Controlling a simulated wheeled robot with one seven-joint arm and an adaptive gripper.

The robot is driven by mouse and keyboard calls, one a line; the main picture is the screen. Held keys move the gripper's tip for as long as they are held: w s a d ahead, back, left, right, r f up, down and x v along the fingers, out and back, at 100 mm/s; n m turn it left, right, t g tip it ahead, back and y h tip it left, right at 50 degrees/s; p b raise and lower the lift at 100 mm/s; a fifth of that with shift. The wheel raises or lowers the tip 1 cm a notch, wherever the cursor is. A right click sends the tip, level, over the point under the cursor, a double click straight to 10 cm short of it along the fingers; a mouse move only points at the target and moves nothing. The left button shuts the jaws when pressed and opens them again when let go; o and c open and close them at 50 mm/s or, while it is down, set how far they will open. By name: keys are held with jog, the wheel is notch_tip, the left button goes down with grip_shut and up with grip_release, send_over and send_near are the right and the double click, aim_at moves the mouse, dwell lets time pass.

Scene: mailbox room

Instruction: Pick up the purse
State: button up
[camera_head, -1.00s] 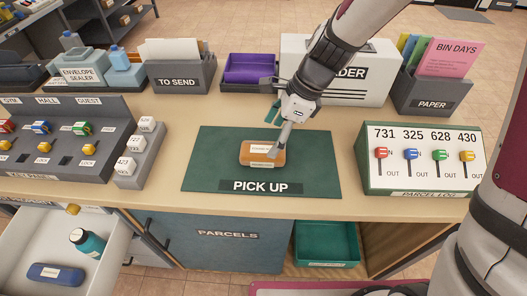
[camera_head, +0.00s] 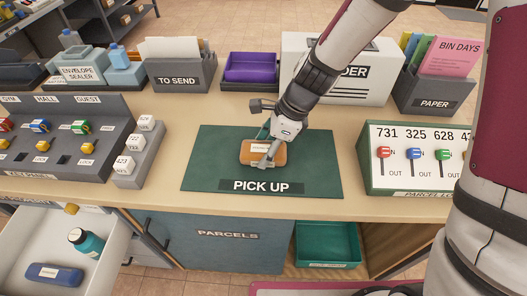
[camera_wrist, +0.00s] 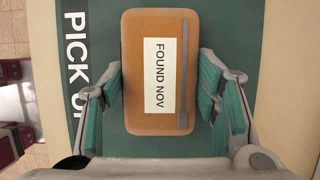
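The purse (camera_head: 275,152) is an orange-brown rounded case lying flat on the green PICK UP mat (camera_head: 318,170). In the wrist view the purse (camera_wrist: 160,119) has a white label reading "FOUND NOV" and a grey strip along one side. My gripper (camera_head: 263,150) is down over the purse, partly covering it in the head view. In the wrist view my gripper (camera_wrist: 160,78) is open, with one green-padded finger on each side of the purse. Narrow gaps show between both fingers and its sides. The purse's underside is hidden.
A key panel (camera_head: 65,150) stands left of the mat and a parcel log box (camera_head: 408,178) stands right. A purple tray (camera_head: 250,76) and white binder box (camera_head: 375,80) are behind. An open drawer (camera_head: 100,247) holds a bottle and blue case. The mat is otherwise clear.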

jog(key=c, duration=0.7)
jog(key=shift+r, duration=0.1)
